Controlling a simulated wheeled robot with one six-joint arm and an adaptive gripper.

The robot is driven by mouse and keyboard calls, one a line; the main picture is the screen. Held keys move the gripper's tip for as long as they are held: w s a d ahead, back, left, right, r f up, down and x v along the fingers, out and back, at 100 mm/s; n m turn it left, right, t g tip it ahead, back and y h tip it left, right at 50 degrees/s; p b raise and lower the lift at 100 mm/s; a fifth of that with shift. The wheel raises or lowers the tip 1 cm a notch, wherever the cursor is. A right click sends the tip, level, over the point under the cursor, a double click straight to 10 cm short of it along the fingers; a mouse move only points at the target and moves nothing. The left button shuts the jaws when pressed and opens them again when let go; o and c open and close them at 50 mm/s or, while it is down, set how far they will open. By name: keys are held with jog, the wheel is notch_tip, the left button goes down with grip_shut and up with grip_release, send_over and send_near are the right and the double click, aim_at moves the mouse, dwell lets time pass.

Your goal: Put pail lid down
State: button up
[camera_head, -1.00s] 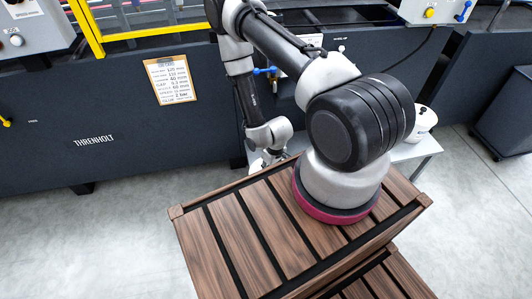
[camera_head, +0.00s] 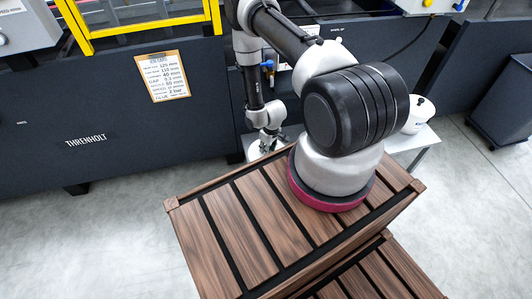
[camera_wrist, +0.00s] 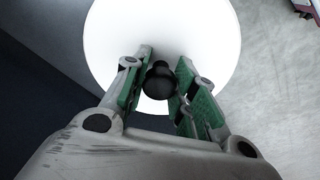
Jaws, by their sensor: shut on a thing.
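The pail lid (camera_wrist: 205,35) is a bright white disc with a round black knob (camera_wrist: 159,82) at its middle. It fills the upper middle of the wrist view. My gripper (camera_wrist: 160,80) has its green-padded fingers closed on the knob, with the lid just beyond the fingertips. In the head view my gripper (camera_head: 266,146) is low in front of the dark machine, behind my wooden deck. A pale bit of the lid (camera_head: 252,150) shows beside it; the rest is hidden. A white pail (camera_head: 420,116) stands on a small light table at the right; my arm partly hides the table.
The dark machine front (camera_head: 110,110) runs across the back, with a job card on a clipboard (camera_head: 163,76) and a yellow rail (camera_head: 140,25). A dark bin (camera_head: 505,105) stands at the far right. Grey floor (camera_head: 90,235) is open at the left.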

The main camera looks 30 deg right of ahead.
jog(key=shift+w+d, duration=0.15)
jog(key=shift+w, duration=0.4)
jog(key=shift+w+d, duration=0.15)
jog(key=shift+w, duration=0.35)
notch_tip(320, 180, down, 2)
jog(key=shift+w+f, duration=0.1)
jog(key=shift+w, duration=0.05)
jog(key=shift+w+d+f, duration=0.1)
jog(key=shift+f, duration=1.1)
jog(key=shift+w+f, duration=0.1)
jog(key=shift+f, duration=1.1)
jog(key=o, duration=1.1)
jog(key=shift+f, duration=0.1)
jog(key=shift+c, duration=0.2)
jog(key=r, duration=0.4)
jog(key=s+r, duration=0.1)
jog(key=r, duration=0.7)
jog(key=shift+s+d+r, duration=0.1)
jog(key=shift+s+d, duration=0.1)
